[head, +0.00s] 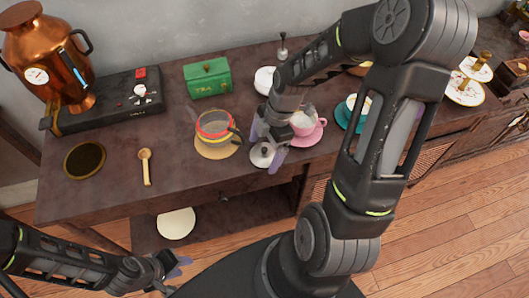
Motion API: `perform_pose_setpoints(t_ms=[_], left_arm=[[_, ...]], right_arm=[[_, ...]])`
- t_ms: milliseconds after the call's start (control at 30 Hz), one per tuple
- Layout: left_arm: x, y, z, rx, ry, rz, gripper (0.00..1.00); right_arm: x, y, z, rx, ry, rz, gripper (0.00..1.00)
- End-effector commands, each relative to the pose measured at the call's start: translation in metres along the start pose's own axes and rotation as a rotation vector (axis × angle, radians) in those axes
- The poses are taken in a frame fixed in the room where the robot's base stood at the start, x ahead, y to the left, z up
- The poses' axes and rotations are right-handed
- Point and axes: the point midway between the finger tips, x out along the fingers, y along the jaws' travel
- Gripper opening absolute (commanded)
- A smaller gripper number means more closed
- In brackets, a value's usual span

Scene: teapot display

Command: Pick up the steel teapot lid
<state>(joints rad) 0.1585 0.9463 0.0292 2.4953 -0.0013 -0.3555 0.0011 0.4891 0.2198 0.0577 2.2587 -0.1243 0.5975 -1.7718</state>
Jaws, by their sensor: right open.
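The steel teapot lid (262,157), a small shiny round piece with a dark knob, lies on the dark wooden table near its front edge. My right gripper (267,148) is open and points down over the lid, with one finger on each side of it. I cannot tell whether the fingers touch it. My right gripper and wrist hide part of the lid and the table behind it. My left gripper (176,268) is low at the bottom left, in front of the table and away from the lid; its jaws are too unclear to judge.
A glass pot with coloured bands (214,127) stands left of the lid. A pink cup and saucer (305,130) are close on the right. A white pot (264,80) and a green box (207,78) stand behind. A wooden spoon (146,167) lies left, with bare table around it.

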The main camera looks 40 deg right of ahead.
Motion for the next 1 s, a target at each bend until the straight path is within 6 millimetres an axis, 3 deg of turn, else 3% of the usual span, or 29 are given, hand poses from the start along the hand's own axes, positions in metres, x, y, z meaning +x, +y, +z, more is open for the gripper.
perform_pose_setpoints(t_ms=[467,1000], left_arm=[[0.0001,0.0000,0.0000,0.000,0.000,0.000,0.32],[0.0001,0.0000,0.0000,0.000,0.000,0.000,0.32]], right_arm=[[-0.0006,0.0000,0.0001,0.001,0.000,0.000,0.94],[-0.0007,0.0001,0.0001,0.001,0.000,0.000,0.52]])
